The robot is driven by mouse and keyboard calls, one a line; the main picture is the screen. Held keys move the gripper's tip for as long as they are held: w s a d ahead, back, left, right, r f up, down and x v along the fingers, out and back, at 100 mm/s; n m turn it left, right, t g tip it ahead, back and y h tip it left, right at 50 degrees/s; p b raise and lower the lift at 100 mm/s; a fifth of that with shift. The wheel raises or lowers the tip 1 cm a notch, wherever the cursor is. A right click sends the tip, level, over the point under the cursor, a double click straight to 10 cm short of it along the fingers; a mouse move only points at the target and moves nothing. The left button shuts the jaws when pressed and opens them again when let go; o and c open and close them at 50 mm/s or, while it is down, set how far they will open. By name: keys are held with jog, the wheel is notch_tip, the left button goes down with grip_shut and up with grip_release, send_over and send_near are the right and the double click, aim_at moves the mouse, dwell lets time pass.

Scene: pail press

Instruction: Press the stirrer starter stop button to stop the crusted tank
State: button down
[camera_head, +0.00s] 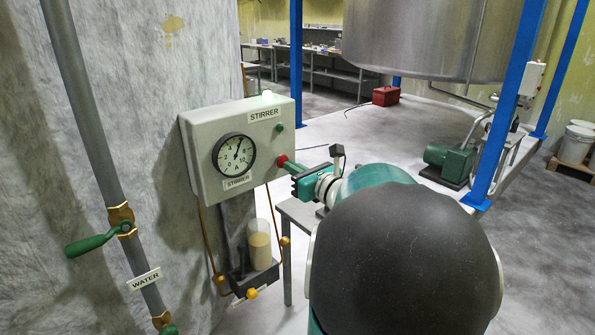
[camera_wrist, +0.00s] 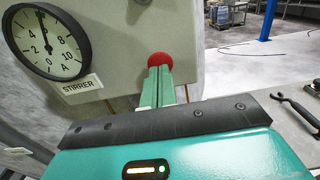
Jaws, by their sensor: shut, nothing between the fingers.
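The stirrer starter is a pale grey box (camera_head: 205,160) on the wall, labelled STIRRER, with a round ammeter (camera_head: 234,154) on its front. The needle stands a little past the middle of the scale; the ammeter also shows in the wrist view (camera_wrist: 47,40). A green button (camera_head: 279,127) sits at the upper right of the face. The red stop button (camera_wrist: 160,60) is below it. My gripper (camera_head: 284,162) is shut and empty, its green fingertips (camera_wrist: 156,72) at the red button, overlapping its lower part. I cannot tell whether they touch it or whether it is pushed in.
A grey pipe (camera_head: 88,130) with a green-handled valve (camera_head: 90,243) runs down the left. A blue post (camera_head: 507,105) and green pump (camera_head: 447,164) stand right.

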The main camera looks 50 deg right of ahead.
jog(key=shift+w, duration=0.1)
jog(key=shift+w+d, duration=0.1)
jog(key=shift+w, duration=0.45)
jog(key=shift+s, duration=0.1)
jog(key=s, duration=0.5)
jog(key=shift+s+a, duration=0.15)
jog(key=shift+a, duration=0.2)
dwell(0.8)
